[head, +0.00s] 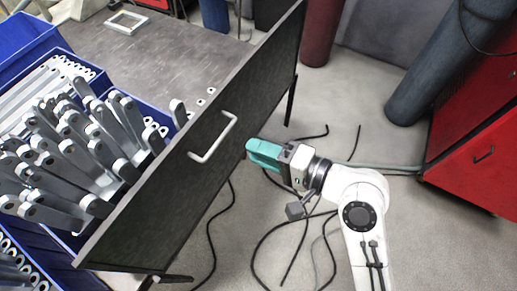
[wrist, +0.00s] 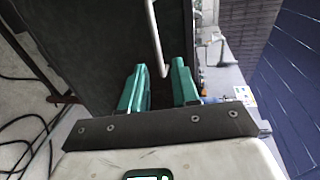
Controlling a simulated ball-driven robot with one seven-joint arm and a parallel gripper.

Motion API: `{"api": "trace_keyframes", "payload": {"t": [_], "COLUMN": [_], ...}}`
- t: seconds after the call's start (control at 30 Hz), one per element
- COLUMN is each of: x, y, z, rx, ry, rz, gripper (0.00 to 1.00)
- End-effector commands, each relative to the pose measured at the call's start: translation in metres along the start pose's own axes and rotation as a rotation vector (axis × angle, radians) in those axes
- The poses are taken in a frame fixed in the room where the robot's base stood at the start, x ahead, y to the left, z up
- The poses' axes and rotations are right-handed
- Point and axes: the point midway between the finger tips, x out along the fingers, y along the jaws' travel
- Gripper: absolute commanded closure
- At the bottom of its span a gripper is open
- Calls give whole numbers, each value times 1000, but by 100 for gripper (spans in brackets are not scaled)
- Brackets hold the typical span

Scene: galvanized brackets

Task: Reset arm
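My gripper (head: 262,154) is at the end of my white arm, right of the dark panel (head: 180,185) with a white handle (head: 213,138). In the wrist view my gripper's two teal fingers (wrist: 160,90) stand apart with a gap between them, and nothing is held. The handle (wrist: 155,40) shows just beyond the fingertips, ahead of the gap. The fingers look apart from the handle in the head view.
Blue bins (head: 75,52) with galvanized brackets (head: 75,150) stand left of the panel on a grey table (head: 175,60). Cables (head: 262,240) lie on the floor. A red cabinet (head: 480,150) and a dark blue cylinder (head: 445,65) stand at right.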

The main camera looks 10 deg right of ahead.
Motion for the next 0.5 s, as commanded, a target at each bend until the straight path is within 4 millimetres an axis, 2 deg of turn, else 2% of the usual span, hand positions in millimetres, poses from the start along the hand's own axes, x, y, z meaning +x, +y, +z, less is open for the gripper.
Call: {"api": "trace_keyframes", "payload": {"t": [0.33,0.43,0.5], "x": [0,-8,-21], "y": [2,20,46], "z": [0,-2,-5], "rx": [-5,-57,-133], "ry": [1,11,20], "rz": [8,77,183], "gripper": [70,70,70]}}
